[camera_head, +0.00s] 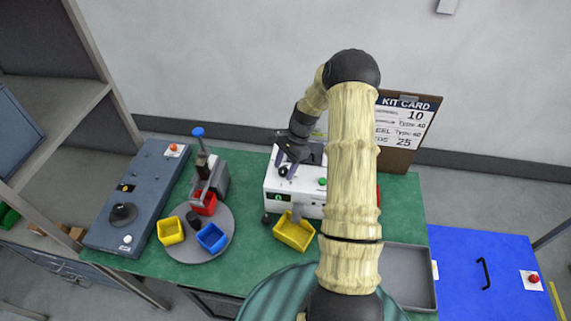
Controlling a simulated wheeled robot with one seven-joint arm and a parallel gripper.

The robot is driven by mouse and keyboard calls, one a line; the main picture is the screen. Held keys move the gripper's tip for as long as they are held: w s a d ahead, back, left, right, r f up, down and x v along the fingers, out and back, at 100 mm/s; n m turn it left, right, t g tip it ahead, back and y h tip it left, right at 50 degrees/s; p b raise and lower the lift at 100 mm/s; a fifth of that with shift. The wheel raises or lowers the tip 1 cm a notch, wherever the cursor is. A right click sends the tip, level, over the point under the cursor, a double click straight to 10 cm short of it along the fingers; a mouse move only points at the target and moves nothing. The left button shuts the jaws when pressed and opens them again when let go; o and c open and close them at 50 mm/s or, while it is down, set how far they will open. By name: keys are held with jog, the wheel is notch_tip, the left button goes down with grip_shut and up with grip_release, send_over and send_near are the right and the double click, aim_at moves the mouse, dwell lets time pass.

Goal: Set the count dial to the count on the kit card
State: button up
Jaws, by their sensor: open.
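The kit card (405,125) stands on a brown board behind the bench; my arm hides its left side. I read 10, Type 40 and 25 on it, with some labels cut off. A white machine (307,201) stands at the middle of the green bench, with a small dark display with green marks (279,197) and a green button (322,182). My gripper (287,172) is open at the machine's upper left front. A small dark round part shows at its fingertips; I cannot tell if it is the count dial or if the fingers touch it.
A grey-blue box with a black knob (122,213) stands at left. A round grey tray (182,252) carries yellow, blue and red bins. Another yellow bin (294,232) sits before the machine. A grey tray (411,270) and a blue surface (500,285) lie at right.

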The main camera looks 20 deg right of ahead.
jog(key=c, duration=0.9)
jog(key=shift+c, duration=0.2)
jog(key=shift+n, duration=0.4)
jog(key=n, duration=0.1)
jog(key=n+g+b, duration=0.1)
jog(key=shift+w+n+h, duration=0.2)
jog(key=shift+n+h, duration=0.1)
jog(key=shift+h, duration=0.1)
jog(key=n+g+b, duration=0.1)
jog(key=n, duration=0.1)
jog(key=n+h+b, duration=0.1)
jog(key=n, duration=0.2)
jog(key=shift+w+a+g, duration=0.1)
jog(key=shift+w+g, duration=0.05)
jog(key=shift+g, duration=0.25)
jog(key=n+h, duration=0.1)
jog(key=n, duration=0.1)
jog(key=n+b, duration=0.1)
jog(key=n, duration=0.2)
jog(key=shift+w+a+r+g+h, duration=0.1)
jog(key=shift+a+r+g+h, duration=0.05)
jog(key=shift+g+h, duration=0.25)
jog(key=n+h+b, duration=0.1)
jog(key=n, duration=0.3)
jog(key=shift+a+h, duration=0.15)
jog(key=shift+h, duration=0.25)
jog(key=shift+n, duration=0.3)
jog(key=o, duration=0.9)
